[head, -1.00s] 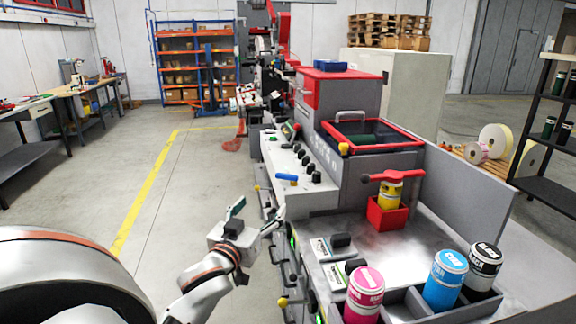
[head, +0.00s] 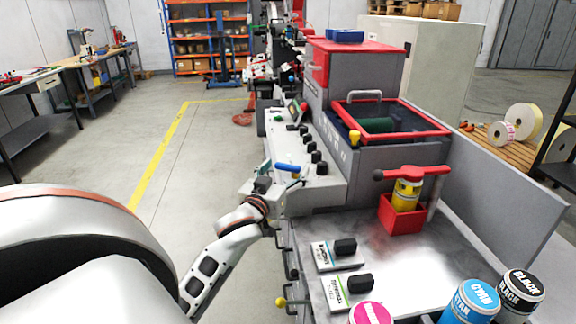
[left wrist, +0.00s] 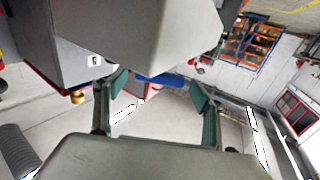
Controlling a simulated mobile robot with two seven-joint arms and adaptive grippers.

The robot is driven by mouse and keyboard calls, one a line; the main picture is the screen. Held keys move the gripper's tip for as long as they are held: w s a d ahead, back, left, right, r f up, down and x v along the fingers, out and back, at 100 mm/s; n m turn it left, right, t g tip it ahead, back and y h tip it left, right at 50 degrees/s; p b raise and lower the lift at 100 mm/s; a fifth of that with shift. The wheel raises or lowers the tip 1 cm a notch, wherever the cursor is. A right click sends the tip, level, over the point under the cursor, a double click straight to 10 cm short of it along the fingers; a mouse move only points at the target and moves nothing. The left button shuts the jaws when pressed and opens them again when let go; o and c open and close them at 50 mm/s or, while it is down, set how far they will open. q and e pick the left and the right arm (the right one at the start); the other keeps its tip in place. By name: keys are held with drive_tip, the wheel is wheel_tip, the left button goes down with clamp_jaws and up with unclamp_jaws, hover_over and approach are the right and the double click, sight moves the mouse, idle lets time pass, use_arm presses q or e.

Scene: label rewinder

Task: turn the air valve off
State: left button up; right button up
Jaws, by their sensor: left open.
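The air valve appears to be the blue lever handle (head: 287,168) on the left side of the machine's light grey control panel. It lies crosswise there. In the left wrist view the blue handle (left wrist: 160,79) shows beyond and between the fingertips, partly hidden by the grey gripper body above. My left gripper (head: 268,182) is just to the left of and below the handle in the head view. In the left wrist view its green-padded fingers (left wrist: 159,91) are apart with nothing held. I cannot tell whether they touch the handle. My right gripper is not in view.
Several black knobs (head: 314,156) sit on the panel to the right of the handle. A red box (head: 401,219) with a yellow can stands on the metal worktop (head: 405,262). Ink cans (head: 467,302) stand in front. The floor left of the machine (head: 215,140) is clear.

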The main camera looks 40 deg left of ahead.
use_arm(q)
drive_tip(key=shift+w+a, duration=0.25)
drive_tip(key=shift+w, duration=0.7)
drive_tip(key=shift+a, duration=0.1)
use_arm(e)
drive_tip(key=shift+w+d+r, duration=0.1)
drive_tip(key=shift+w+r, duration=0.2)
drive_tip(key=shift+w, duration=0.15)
use_arm(q)
drive_tip(key=shift+c, duration=0.3)
drive_tip(key=c, duration=1.1)
drive_tip(key=shift+o, duration=0.2)
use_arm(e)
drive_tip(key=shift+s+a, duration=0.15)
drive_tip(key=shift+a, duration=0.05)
